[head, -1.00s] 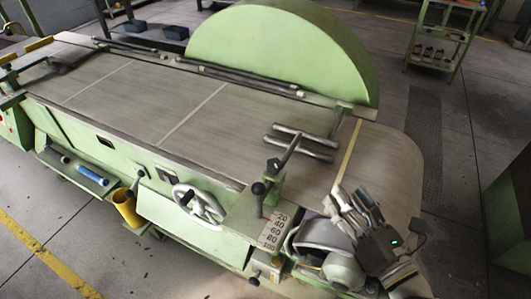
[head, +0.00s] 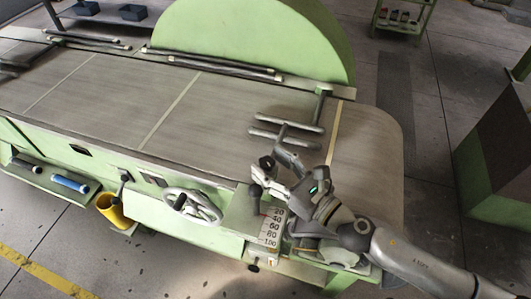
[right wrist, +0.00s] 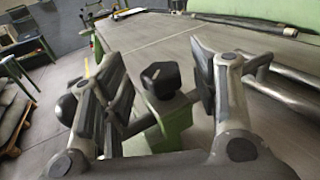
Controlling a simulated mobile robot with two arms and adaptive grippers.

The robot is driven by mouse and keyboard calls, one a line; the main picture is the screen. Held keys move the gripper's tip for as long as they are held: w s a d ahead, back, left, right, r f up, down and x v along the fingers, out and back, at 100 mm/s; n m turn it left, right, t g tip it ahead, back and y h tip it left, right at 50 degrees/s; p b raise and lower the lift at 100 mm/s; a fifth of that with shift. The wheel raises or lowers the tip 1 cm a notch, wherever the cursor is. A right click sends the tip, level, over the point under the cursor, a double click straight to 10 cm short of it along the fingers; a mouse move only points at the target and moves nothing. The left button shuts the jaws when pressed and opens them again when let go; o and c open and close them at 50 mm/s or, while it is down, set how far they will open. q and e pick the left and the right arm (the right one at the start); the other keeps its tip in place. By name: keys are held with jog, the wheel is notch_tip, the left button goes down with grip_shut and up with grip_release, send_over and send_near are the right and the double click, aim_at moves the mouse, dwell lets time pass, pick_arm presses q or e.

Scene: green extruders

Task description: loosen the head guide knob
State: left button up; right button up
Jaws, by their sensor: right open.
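A black faceted knob (right wrist: 160,80) stands on a green post (right wrist: 168,125) of the machine and shows between the fingers of my right gripper (right wrist: 154,76) in the right wrist view. The fingers are open, with a visible gap on each side of the knob. In the head view my right gripper (head: 275,170) is over the machine's front right corner, and its fingers largely hide this knob. My left gripper is not in view.
The grey machine table (head: 110,85) stretches left, with a large green disc guard (head: 260,40) behind. Parallel metal bars (head: 285,132) lie just beyond the gripper. A handwheel (head: 192,205) and a yellow cup (head: 113,210) are at the front.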

jog(key=shift+x, duration=1)
jog(key=shift+d, duration=0.1)
jog(key=c, duration=1)
